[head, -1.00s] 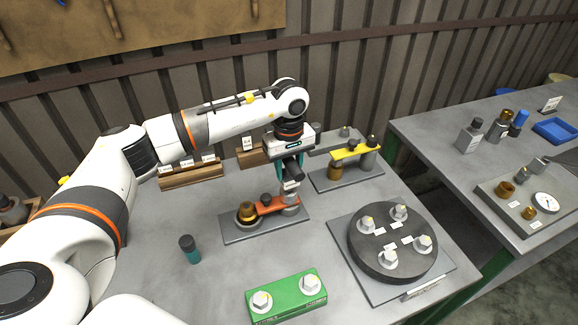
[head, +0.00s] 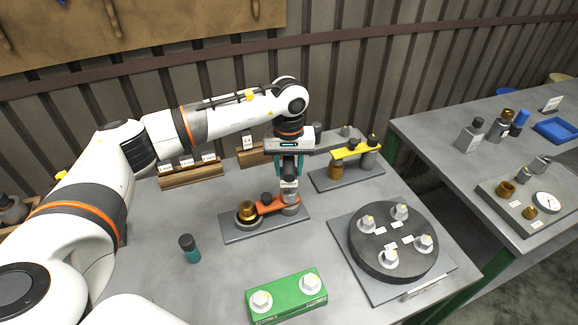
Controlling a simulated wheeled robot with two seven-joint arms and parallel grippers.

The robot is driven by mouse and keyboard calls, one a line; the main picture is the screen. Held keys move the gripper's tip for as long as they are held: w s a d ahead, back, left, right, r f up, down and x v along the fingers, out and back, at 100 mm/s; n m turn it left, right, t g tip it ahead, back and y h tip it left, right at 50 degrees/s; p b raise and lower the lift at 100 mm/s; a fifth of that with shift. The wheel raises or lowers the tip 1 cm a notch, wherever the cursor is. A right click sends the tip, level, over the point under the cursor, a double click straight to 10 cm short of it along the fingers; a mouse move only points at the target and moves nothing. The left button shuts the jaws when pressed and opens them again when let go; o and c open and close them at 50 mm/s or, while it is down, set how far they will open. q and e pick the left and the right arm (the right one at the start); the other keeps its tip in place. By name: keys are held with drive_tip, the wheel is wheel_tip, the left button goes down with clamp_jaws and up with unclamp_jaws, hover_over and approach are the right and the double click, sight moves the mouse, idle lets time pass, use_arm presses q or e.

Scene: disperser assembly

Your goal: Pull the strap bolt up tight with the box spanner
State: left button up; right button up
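My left gripper (head: 289,170) reaches in from the left and points down over the right end of the orange strap (head: 271,206). Its teal fingers are shut on a dark upright tool with a pale band, which looks like the box spanner (head: 289,184). The tool's lower end is at the grey post at the strap's right end; the bolt there is hidden, so I cannot tell how far it sits over it. The strap lies on a grey base plate (head: 262,230), with a brass piece (head: 247,209) at its left end and a dark knob (head: 267,198) mid-way. My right gripper is out of view.
A yellow strap fixture (head: 350,152) stands behind right. A black disc (head: 390,250) with several bolts is at the right, and a green block (head: 287,297) with two bolts in front. Wooden labelled blocks (head: 190,174) are behind.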

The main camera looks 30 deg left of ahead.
use_arm(q)
drive_tip(key=shift+r, duration=0.2)
drive_tip(key=shift+r+p, duration=1.25)
drive_tip(key=shift+r, duration=1.15)
